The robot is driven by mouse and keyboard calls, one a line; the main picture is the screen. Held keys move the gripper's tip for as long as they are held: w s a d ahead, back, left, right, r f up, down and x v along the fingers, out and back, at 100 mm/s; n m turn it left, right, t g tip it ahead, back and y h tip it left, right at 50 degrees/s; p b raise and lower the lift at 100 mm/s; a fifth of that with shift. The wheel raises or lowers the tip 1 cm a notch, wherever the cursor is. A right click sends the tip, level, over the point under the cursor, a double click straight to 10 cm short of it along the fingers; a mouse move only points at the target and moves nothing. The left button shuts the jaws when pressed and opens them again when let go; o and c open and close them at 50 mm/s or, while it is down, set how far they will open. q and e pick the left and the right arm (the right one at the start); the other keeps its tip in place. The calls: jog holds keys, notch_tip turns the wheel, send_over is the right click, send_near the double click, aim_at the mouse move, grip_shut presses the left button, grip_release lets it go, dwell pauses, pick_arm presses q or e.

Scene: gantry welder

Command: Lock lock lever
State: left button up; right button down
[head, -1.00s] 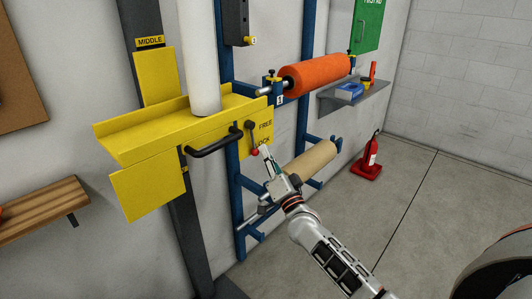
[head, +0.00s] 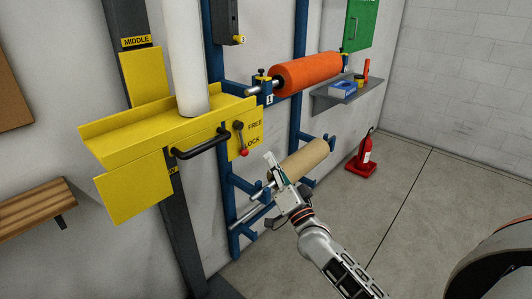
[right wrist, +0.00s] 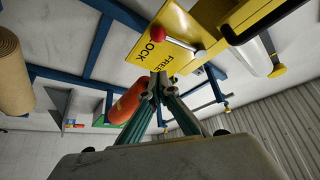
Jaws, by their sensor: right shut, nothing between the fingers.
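The lock lever (head: 241,139) is on a yellow plate (head: 255,124) marked FREE above and LOCK below. Its arm hangs down from a dark pivot, with the red knob at the lower end, beside the word LOCK. In the right wrist view the lever's red knob (right wrist: 157,34) and pale rod show above the fingers, near the word LOCK. My right gripper (head: 269,158) is shut and empty, to the right of the knob and apart from it. Its closed fingertips also show in the right wrist view (right wrist: 157,82). My left gripper is not in view.
A black handle (head: 200,145) sticks out left of the lever under a yellow trough (head: 150,130) with a white roll (head: 185,60). A tan roll (head: 305,158) is on the blue rack behind my right gripper. An orange roll (head: 306,74) is above.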

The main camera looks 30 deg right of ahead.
jog(key=s, duration=0.3)
jog(key=shift+a, duration=0.1)
dwell(0.4)
jog(key=s+a+f+n+g, duration=0.3)
jog(key=s+f, duration=0.5)
jog(key=f, duration=0.3)
jog(key=s+a+f+n+g+y, duration=0.1)
jog(key=s+a+f+n+g, duration=0.3)
jog(key=s+f, duration=0.5)
jog(key=s+a+f+n+g+y, duration=0.1)
jog(key=s+a+f+n+g, duration=0.3)
jog(key=s+f, duration=0.5)
notch_tip(320, 180, down, 5)
jog(key=shift+a+r+n+g, duration=0.1)
jog(key=shift+a+n+g, duration=0.15)
jog(key=shift+n, duration=0.95)
